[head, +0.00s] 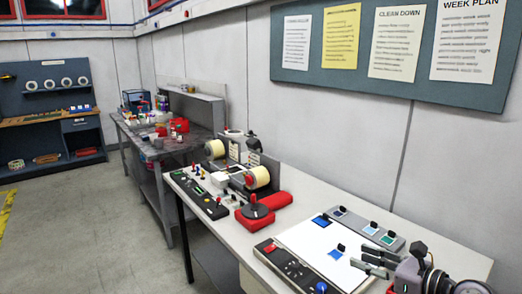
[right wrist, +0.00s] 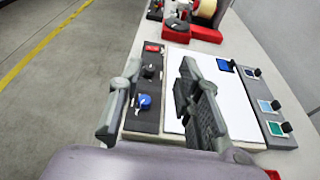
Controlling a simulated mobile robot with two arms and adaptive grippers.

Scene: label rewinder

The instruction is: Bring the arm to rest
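My right gripper (head: 366,262) is at the lower right of the head view, over the near end of the white bench (head: 458,246). In the right wrist view my right gripper (right wrist: 160,72) shows two dark fingers spread apart with nothing between them. It is above a white sheet (right wrist: 200,88) and a dark control panel (right wrist: 146,92) with a blue knob (right wrist: 144,101). The gap between the fingers and the bench is hard to judge. My left gripper is not in view.
The label rewinder (head: 235,175) with cream rolls stands farther along the bench, near a red base (head: 272,202). A grey strip with coloured tiles (head: 368,229) lies along the wall side. A cluttered dark bench (head: 160,147) stands beyond. The floor (head: 100,215) at left is clear.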

